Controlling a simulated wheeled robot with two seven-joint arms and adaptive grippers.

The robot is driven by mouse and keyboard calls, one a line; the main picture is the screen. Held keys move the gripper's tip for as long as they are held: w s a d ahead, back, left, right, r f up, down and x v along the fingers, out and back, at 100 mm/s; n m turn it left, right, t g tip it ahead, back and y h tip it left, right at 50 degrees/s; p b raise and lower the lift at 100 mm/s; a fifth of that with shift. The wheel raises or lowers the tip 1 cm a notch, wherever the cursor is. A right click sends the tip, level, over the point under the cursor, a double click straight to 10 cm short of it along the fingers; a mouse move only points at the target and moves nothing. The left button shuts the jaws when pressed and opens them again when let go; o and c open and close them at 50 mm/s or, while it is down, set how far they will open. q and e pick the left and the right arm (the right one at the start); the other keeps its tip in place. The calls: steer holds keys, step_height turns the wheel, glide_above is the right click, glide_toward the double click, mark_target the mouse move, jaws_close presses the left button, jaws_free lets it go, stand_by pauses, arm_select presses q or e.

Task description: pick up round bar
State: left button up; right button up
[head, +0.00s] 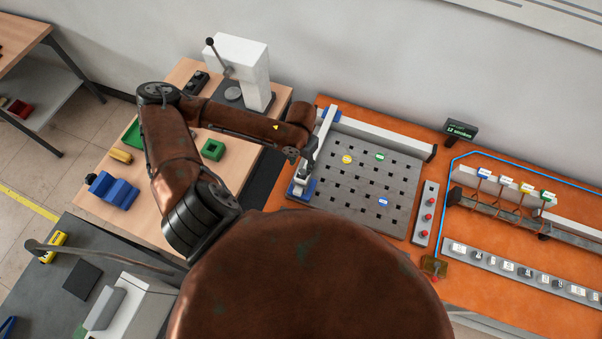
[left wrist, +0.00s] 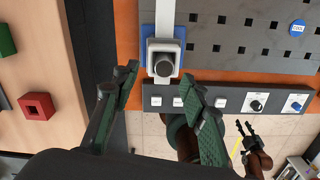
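A perforated grey plate (head: 361,173) lies right of the holder, with a pale rail (head: 321,140) along its left side. A red-button strip (head: 425,212) is further right. A wooden table with a white press (head: 243,66) and coloured blocks stands left, across a dark gap.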

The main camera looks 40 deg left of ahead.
mark_target(302, 171)
arm_select(q)
steer(key=shift+d+f+p, duration=0.15)
steer(key=shift+f+p, duration=0.05)
steer(key=shift+f, duration=0.9)
steer(key=shift+d+f+p, duration=0.1)
steer(key=shift+f+p, duration=0.1)
steer(key=shift+f, duration=0.9)
jaws_close()
